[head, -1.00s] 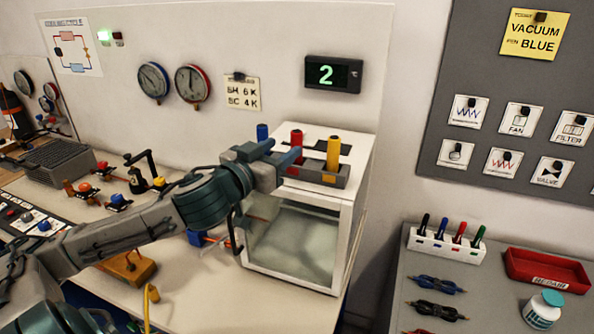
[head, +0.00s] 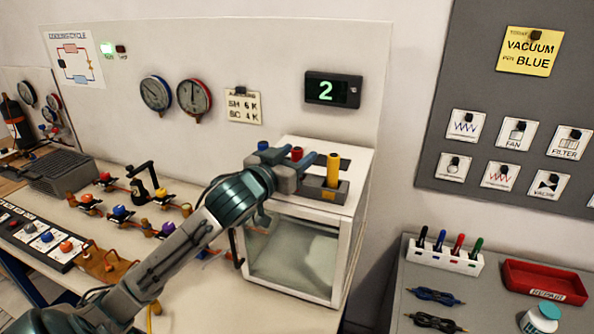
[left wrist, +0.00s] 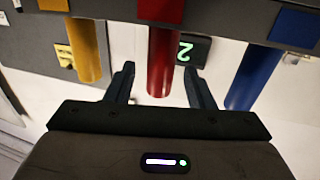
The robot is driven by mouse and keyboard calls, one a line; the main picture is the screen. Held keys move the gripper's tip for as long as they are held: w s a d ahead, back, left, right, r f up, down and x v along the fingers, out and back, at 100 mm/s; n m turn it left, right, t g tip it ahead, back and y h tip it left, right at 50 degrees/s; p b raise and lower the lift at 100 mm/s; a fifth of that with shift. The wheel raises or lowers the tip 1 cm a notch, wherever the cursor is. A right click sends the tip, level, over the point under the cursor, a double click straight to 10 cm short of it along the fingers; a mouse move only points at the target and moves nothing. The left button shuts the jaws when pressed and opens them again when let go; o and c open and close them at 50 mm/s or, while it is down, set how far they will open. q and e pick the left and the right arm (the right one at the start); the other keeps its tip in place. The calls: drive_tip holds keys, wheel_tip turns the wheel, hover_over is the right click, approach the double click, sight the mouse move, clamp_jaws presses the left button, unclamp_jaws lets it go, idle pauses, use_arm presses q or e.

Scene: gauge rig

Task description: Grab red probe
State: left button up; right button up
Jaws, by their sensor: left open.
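The red probe (head: 297,153) stands upright in the grey rack (head: 330,193) on top of the white box, between a blue probe (head: 263,146) and a yellow probe (head: 333,168). My left gripper (head: 288,163) is open at the red probe and hides most of its lower part in the head view. In the left wrist view, which is upside down, the red probe (left wrist: 162,55) lies between the two spread fingers (left wrist: 160,72), with gaps on both sides. The yellow probe (left wrist: 85,50) and blue probe (left wrist: 255,75) are outside the fingers. My right gripper is not in view.
The white box (head: 347,240) has a clear front window. Gauges (head: 194,95) and a lit display (head: 332,90) are on the wall behind. A side table at right holds a marker rack (head: 443,257), a red tray (head: 545,283) and a white jar (head: 541,320).

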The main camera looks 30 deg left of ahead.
use_arm(q)
drive_tip(key=shift+w, duration=1.25)
clamp_jaws()
